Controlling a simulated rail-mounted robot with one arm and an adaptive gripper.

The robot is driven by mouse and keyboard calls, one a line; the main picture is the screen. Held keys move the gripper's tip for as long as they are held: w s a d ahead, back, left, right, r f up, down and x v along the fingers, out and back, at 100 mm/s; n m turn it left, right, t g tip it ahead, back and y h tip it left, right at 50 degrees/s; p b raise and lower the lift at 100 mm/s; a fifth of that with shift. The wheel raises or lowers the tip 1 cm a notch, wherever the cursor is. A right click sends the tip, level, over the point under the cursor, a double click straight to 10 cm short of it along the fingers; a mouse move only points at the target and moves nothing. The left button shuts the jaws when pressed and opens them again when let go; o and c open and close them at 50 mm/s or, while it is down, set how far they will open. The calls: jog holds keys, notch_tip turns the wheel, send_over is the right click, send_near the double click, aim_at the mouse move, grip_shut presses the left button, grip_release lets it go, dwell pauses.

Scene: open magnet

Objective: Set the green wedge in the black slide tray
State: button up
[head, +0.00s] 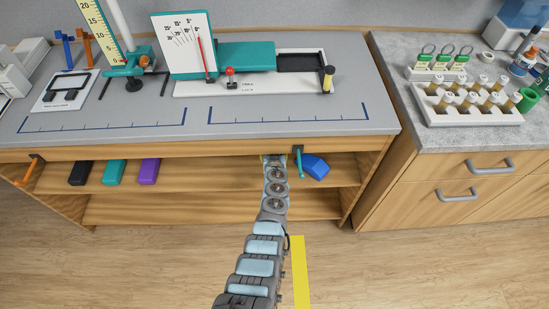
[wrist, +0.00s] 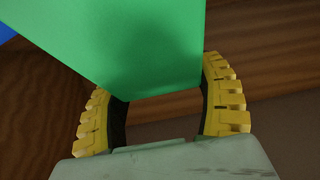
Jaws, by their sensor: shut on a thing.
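My gripper (wrist: 165,105) is shut on the green wedge (wrist: 135,45), with its yellow ribbed fingers on either side. The wedge fills the top middle of the wrist view. In the head view my gripper (head: 274,159) is at the upper shelf under the bench front, and the wedge is hidden there. A black tray-like part (head: 313,56) sits on the right of the white base on the bench, beside a teal block; I take it to be the black slide tray. It is well above and behind my gripper.
A blue block (head: 314,166) lies on the shelf right of my gripper, near a hanging teal part (head: 298,160). Black (head: 80,173), teal (head: 114,172) and purple (head: 149,171) blocks lie to the left. The bench's front edge (head: 200,146) overhangs the shelf. Its front surface is mostly clear.

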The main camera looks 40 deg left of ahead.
jog(key=shift+w+a+f+b, duration=0.2)
jog(key=shift+w+f+b, duration=0.15)
jog(key=shift+f+b, duration=0.25)
jog(key=shift+w+a+f+b, duration=0.2)
jog(key=shift+w+f+b, duration=0.1)
jog(key=shift+f+b, duration=0.25)
jog(key=shift+w+a+f+b, duration=0.2)
jog(key=shift+f+b, duration=0.25)
jog(key=shift+b, duration=0.4)
jog(key=f+b, duration=0.2)
jog(key=b, duration=0.1)
jog(key=shift+w+f, duration=0.25)
jog(key=shift+w, duration=0.1)
jog(key=shift+s+f, duration=0.1)
jog(key=shift+f, duration=0.05)
jog(key=shift+a, duration=0.1)
jog(key=shift+f, duration=0.2)
jog(key=o, duration=1.1)
jog(key=shift+o, duration=0.2)
